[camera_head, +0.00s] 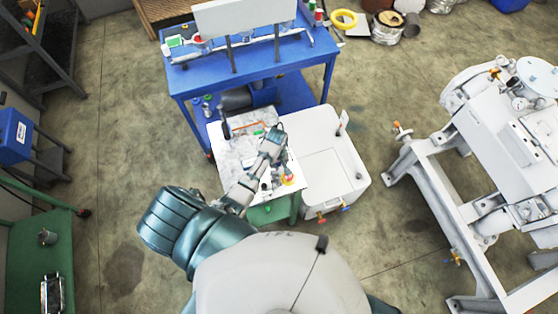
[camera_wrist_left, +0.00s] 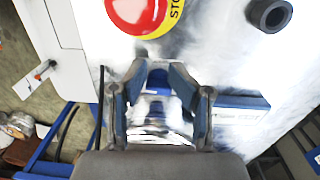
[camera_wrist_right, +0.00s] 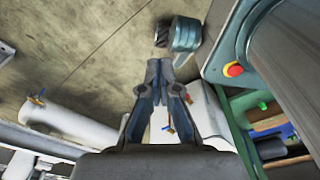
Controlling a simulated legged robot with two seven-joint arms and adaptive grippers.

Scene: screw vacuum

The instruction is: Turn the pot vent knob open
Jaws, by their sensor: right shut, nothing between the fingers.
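No part in view can be told for certain as the pot vent knob. My left gripper (camera_head: 277,130) reaches over the panel (camera_head: 240,150) on the white-and-green unit in the head view. In the left wrist view, its fingertips (camera_wrist_left: 159,73) are a little apart. Something shiny and dark blue shows between or behind them; I cannot tell whether it is gripped. A black round knob (camera_wrist_left: 268,14) is to the upper right. A red stop button (camera_wrist_left: 138,12) with a yellow ring is beyond the fingertips. My right gripper (camera_wrist_right: 160,65) is shut and empty above the floor in the right wrist view.
A white box (camera_head: 325,165) with small valve handles (camera_head: 321,217) adjoins the panel. A blue bench (camera_head: 250,65) stands behind it. A grey-white machine frame (camera_head: 430,190) is at the right, and a green bench (camera_head: 38,265) at the left. Open floor (camera_head: 385,100) lies between.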

